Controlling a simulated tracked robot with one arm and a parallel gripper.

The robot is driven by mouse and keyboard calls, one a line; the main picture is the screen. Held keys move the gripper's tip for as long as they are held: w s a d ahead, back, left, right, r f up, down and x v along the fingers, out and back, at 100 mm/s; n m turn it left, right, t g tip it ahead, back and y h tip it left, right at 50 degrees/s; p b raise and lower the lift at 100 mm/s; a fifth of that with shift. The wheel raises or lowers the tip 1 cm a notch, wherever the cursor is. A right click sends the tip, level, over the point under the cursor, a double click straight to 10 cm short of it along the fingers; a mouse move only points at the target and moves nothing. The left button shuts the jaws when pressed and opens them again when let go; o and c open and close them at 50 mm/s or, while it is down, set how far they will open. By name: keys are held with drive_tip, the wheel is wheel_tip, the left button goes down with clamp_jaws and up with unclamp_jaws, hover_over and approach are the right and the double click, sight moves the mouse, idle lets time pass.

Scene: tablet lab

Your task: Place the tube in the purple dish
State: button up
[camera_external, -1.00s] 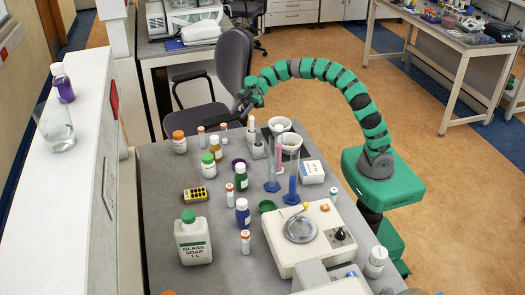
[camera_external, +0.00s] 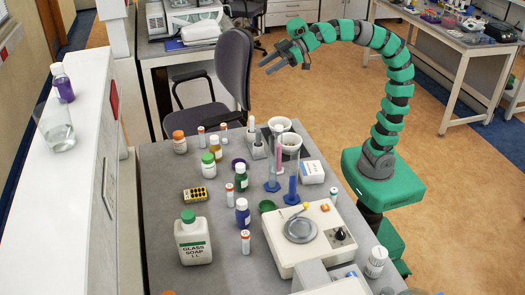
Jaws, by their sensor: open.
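The purple dish (camera_external: 238,164) sits on the grey table, partly hidden behind a green bottle. I cannot tell which one is the task's tube. My gripper (camera_external: 266,68) is open and empty, raised high beyond the table's back edge in front of the grey chair, its fingers pointing left.
Bottles, including a white soap bottle (camera_external: 193,239), crowd the table (camera_external: 162,205). A balance-like device (camera_external: 283,250) stands at the front right. The table's left strip is clear.

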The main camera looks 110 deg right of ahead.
drive_tip(key=shift+o, duration=0.6)
drive_tip(key=s+a+r+m+t+h, duration=0.1)
drive_tip(key=s+a+r+m+t, duration=0.1)
drive_tip(key=s+a+r, duration=0.2)
wheel_tip(320, 180, up, 3)
drive_tip(key=shift+s+f+h, duration=0.1)
drive_tip(key=shift+s+h, duration=0.3)
drive_tip(key=shift+s, duration=0.85)
drive_tip(key=shift+w, duration=0.1)
